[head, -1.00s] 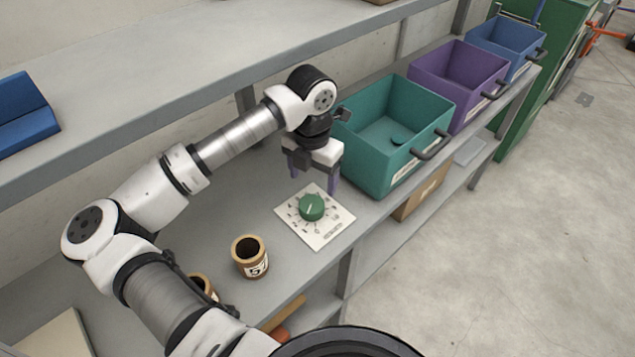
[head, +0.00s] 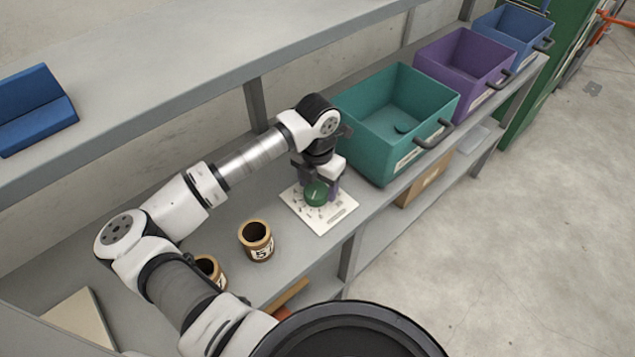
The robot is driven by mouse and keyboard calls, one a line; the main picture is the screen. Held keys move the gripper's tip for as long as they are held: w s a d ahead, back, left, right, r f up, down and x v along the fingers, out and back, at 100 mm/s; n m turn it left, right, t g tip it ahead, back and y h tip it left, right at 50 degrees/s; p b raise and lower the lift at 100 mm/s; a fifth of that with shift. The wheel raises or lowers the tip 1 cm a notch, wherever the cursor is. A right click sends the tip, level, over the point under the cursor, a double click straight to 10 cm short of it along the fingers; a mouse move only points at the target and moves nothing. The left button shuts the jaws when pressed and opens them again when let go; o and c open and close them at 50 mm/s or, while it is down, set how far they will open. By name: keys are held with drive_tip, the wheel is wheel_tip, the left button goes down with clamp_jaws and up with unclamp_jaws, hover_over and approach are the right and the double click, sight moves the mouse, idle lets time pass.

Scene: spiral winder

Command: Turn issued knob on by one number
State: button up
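The green knob (head: 316,194) sits on a white dial plate (head: 330,219) with marks around it, on the grey shelf. The plate's print is too small to read. My gripper (head: 320,188) points down at the knob, with its purple-grey fingers low over the plate. One finger shows at the knob's right side, and the other is at its far left, partly hidden. The fingers look spread about the knob, but I cannot tell whether they touch it.
A teal bin (head: 392,125) stands just behind and right of the plate, with purple (head: 465,75) and blue (head: 512,40) bins beyond. A brown cup (head: 257,241) marked 57 stands front left, with another cup (head: 209,270) beside it. An upper shelf (head: 190,65) runs behind my arm.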

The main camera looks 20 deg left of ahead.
drive_tip(key=c, duration=0.7)
drive_tip(key=shift+o, duration=0.2)
drive_tip(key=shift+f+b, duration=0.15)
drive_tip(key=shift+b, duration=0.45)
drive_tip(key=shift+m+b, duration=0.4)
drive_tip(key=shift+b, duration=0.05)
drive_tip(key=m+b, duration=0.1)
drive_tip(key=b, duration=0.2)
drive_tip(key=shift+f+m+b, duration=0.2)
drive_tip(key=shift+m+b, duration=0.2)
drive_tip(key=m+b, duration=0.1)
drive_tip(key=b, duration=0.1)
drive_tip(key=m+b, duration=0.2)
drive_tip(key=shift+d+r+b, duration=0.15)
drive_tip(key=shift+r+b, duration=0.15)
drive_tip(key=shift+r, duration=0.1)
drive_tip(key=o, duration=1)
